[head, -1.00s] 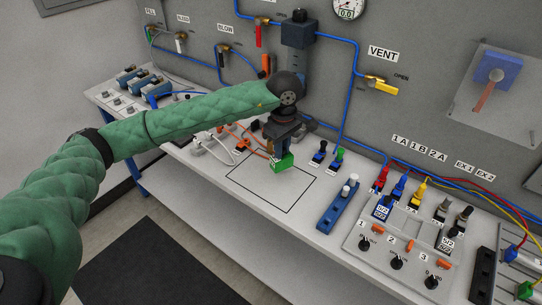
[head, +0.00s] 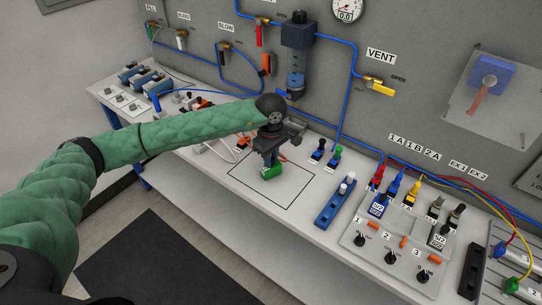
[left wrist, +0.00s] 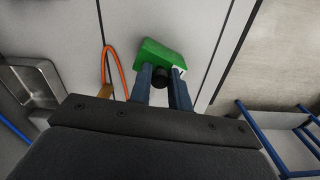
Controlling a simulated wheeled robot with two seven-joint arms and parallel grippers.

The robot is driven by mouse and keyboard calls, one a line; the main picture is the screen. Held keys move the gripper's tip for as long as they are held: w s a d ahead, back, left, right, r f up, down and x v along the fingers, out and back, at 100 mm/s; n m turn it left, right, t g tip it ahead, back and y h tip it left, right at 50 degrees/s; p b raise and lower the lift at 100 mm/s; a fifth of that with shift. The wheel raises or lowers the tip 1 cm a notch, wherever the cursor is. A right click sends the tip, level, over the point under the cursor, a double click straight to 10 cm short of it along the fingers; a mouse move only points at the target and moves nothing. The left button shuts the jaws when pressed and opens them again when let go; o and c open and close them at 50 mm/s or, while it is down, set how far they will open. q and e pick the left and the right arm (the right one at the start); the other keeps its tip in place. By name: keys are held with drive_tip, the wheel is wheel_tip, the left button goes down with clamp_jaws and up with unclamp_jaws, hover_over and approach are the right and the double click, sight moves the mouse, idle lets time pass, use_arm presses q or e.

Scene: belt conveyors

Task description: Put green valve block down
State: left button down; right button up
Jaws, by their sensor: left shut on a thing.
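The green valve block (head: 271,172) is small, with a green body and a dark knob between the fingers. My left gripper (head: 270,158) points down and is shut on it, over the left part of a black-outlined rectangle (head: 287,207) on the white bench. In the left wrist view the green valve block (left wrist: 162,58) shows beyond the two blue fingers (left wrist: 163,84), which are on either side of its dark knob. I cannot tell whether the block touches the bench. My right gripper is not in view.
A blue rail with white pegs (head: 334,203) stands right of the outline. Farther right is a panel with valves and knobs (head: 390,245). White and orange hoses (head: 226,148) lie behind and left of the gripper. The outlined area's middle and right are clear.

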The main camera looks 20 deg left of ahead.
use_arm(q)
drive_tip(key=shift+f, duration=0.1)
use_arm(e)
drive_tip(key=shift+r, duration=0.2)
use_arm(q)
drive_tip(key=c, duration=1.3)
unclamp_jaws()
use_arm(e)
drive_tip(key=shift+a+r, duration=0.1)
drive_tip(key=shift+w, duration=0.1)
